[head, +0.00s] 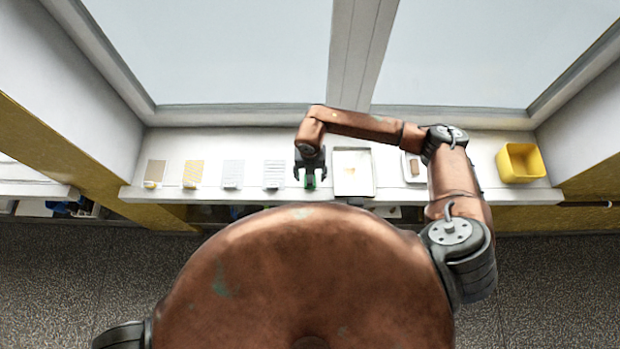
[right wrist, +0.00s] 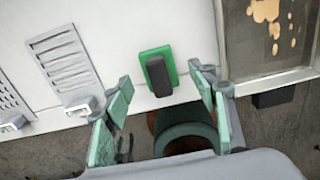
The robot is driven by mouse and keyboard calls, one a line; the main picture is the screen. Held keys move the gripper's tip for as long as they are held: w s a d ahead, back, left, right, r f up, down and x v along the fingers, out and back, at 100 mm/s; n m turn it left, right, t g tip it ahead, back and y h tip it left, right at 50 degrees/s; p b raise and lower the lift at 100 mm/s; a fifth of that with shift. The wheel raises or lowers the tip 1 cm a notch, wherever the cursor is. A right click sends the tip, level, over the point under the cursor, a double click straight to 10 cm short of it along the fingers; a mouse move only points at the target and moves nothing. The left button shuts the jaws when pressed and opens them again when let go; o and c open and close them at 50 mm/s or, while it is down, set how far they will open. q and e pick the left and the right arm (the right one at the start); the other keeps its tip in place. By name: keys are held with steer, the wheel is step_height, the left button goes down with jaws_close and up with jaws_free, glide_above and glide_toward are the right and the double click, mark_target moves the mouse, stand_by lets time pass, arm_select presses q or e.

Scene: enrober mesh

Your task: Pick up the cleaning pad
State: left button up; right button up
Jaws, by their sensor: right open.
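The cleaning pad (right wrist: 168,57) is a green rectangle with a black handle block on top, lying on the white sill near its front edge. In the head view only a bit of its green (head: 310,182) shows below my right gripper (head: 310,177). In the right wrist view the open fingers of my right gripper (right wrist: 161,88) are spread on either side of the pad's near end. Nothing is between them in their grip, and no contact with the pad shows. My left gripper is not in view.
A framed tray (head: 367,189) with brown stains lies just right of the pad. Windows rise behind.

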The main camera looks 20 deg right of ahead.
steer(key=shift+f, duration=0.95)
steer(key=c, duration=1.2)
steer(key=shift+c, duration=0.2)
steer(key=shift+r, duration=0.1)
